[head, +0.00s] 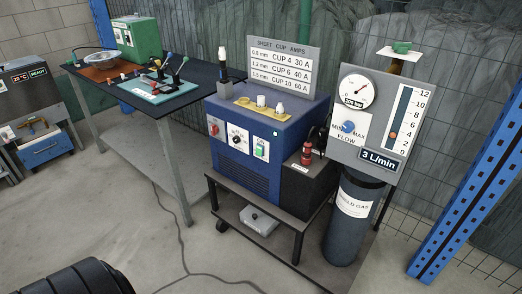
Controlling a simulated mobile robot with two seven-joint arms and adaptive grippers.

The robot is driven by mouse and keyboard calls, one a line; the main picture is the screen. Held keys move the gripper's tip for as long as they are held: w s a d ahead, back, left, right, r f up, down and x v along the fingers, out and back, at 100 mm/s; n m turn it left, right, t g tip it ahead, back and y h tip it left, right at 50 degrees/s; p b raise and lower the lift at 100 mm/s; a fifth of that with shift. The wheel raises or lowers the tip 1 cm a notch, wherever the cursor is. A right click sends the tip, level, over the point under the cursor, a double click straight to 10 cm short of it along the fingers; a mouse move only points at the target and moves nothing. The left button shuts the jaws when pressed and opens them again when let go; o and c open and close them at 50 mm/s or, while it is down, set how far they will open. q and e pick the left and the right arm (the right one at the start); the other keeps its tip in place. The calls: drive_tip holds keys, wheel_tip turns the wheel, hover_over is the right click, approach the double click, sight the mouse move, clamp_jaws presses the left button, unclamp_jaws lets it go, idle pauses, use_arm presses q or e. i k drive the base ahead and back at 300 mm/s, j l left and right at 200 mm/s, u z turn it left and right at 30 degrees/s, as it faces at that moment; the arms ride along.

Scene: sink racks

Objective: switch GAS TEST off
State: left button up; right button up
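The blue welding machine (238,165) stands on a dark cart in the middle of the head view. Its front has a red switch (213,128), a black dial (237,137) and a green-lit switch (260,149). Their small labels are too blurred to read, so I cannot tell which is GAS TEST. To the right, the grey gas panel (349,153) shows 3 L/min, a blue flow knob (347,127) and an orange ball (393,135) low in its tube.
A dark table (190,92) with a green box (138,38) stands behind left. A shield gas cylinder (346,225) stands right of the cart. A cable (183,255) crosses the floor. A blue post (470,185) is at far right. Floor in front is mostly clear.

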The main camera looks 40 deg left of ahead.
sight(259, 148)
drive_tip(key=u, duration=1.25)
